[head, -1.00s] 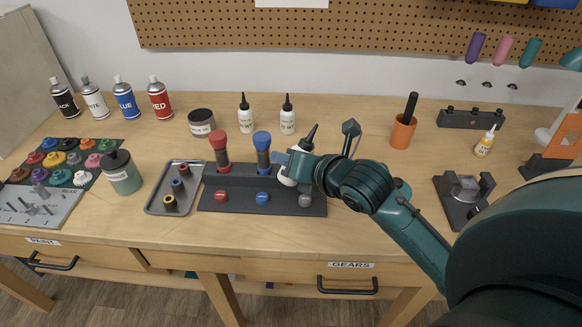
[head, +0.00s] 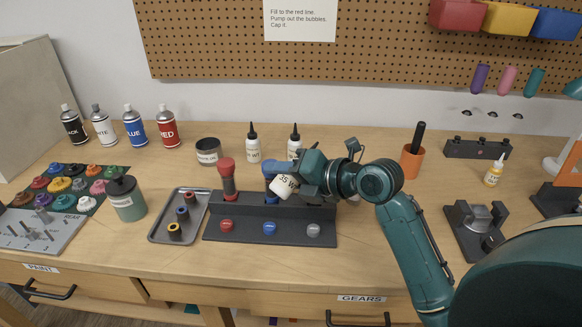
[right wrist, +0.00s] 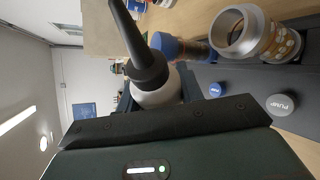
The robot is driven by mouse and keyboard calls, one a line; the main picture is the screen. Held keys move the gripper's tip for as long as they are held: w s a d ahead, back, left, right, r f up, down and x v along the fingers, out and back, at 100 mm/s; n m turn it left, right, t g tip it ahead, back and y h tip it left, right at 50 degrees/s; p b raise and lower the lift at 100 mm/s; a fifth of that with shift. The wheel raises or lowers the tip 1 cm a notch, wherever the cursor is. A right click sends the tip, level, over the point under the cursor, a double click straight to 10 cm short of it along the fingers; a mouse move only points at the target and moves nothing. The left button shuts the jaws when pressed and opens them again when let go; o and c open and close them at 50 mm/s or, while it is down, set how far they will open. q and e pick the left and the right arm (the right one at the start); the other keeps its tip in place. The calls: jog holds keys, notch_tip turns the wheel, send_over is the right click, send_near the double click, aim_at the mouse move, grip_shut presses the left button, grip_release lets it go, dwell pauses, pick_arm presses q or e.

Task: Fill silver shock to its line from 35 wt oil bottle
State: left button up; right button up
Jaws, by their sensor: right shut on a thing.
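My right gripper (head: 308,178) is shut on a white bottle (head: 285,186) whose label reads "35 W". The bottle is tilted, above the right part of the dark shock stand (head: 255,231). In the right wrist view the bottle (right wrist: 158,92) has a black pointed nozzle (right wrist: 143,58). The silver shock (right wrist: 240,34) shows there with its top open, to the right of the nozzle and apart from it. Its oil level and line cannot be made out. In the head view my gripper hides the silver shock. My left gripper is not in view.
A red shock (head: 228,180) and a blue shock (head: 270,185) stand in the stand. Red, blue and grey caps lie along its front. Two white bottles (head: 254,145) stand behind. A tray (head: 160,228) is left, an orange cup (head: 412,160) right.

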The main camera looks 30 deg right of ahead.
jog(key=shift+s+a+f+m+y, duration=0.15)
jog(key=shift+a+f+m+y, duration=0.25)
jog(key=shift+f+m+y, duration=0.15)
jog(key=shift+a+r+m+y, duration=0.15)
jog(key=shift+r+m+y, duration=0.4)
jog(key=shift+r+m, duration=0.4)
jog(key=shift+s+a+r+m+t+y, duration=0.15)
jog(key=shift+r+m+y, duration=0.1)
jog(key=shift+r+m, duration=0.25)
jog(key=shift+w+a+r+m+t+y, duration=0.15)
jog(key=shift+r+m+y, duration=0.1)
jog(key=shift+r+m, duration=0.2)
jog(key=shift+s, duration=0.1)
jog(key=f+n+b, duration=0.1)
jog(key=b, duration=0.1)
jog(key=d+f+n+h+b, duration=0.1)
jog(key=n+b, duration=0.1)
jog(key=shift+f+h, duration=0.3)
jog(key=shift+f, duration=0.1)
jog(key=shift+d+f+n+h+b, duration=0.15)
jog(key=shift+f+n+h+b, duration=0.4)
jog(key=shift+n+b, duration=0.15)
